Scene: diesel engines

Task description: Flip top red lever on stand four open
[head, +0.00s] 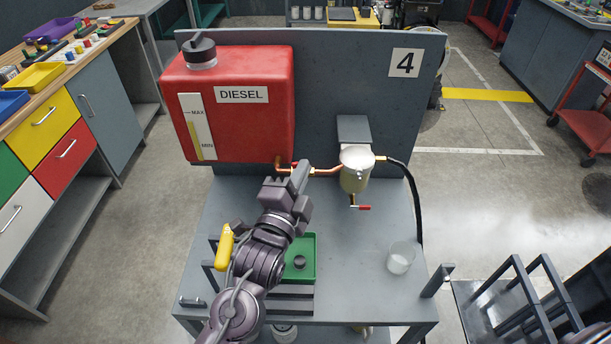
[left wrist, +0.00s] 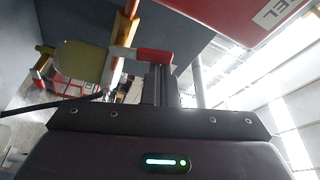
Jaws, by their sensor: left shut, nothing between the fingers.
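Stand four (head: 330,90) carries a red diesel tank (head: 240,105) and a copper fuel pipe (head: 326,172) leading to a filter bowl (head: 354,179). The top red lever (head: 295,163) is mostly hidden behind my left gripper (head: 300,176) in the head view. In the left wrist view the red lever (left wrist: 153,56) sticks out crosswise to the copper pipe (left wrist: 125,30). My left gripper is shut and empty, its fingertips (left wrist: 158,72) right at the lever; I cannot tell whether they touch. A lower red lever (head: 364,207) sits under the bowl. My right gripper is not in view.
A green tray (head: 308,272) holding a dark round part and a clear beaker (head: 401,257) stand on the bench top. A black hose (head: 413,190) hangs right of the bowl. A yellow handle (head: 224,247) is close beside my left arm. A dark metal frame (head: 530,300) stands lower right.

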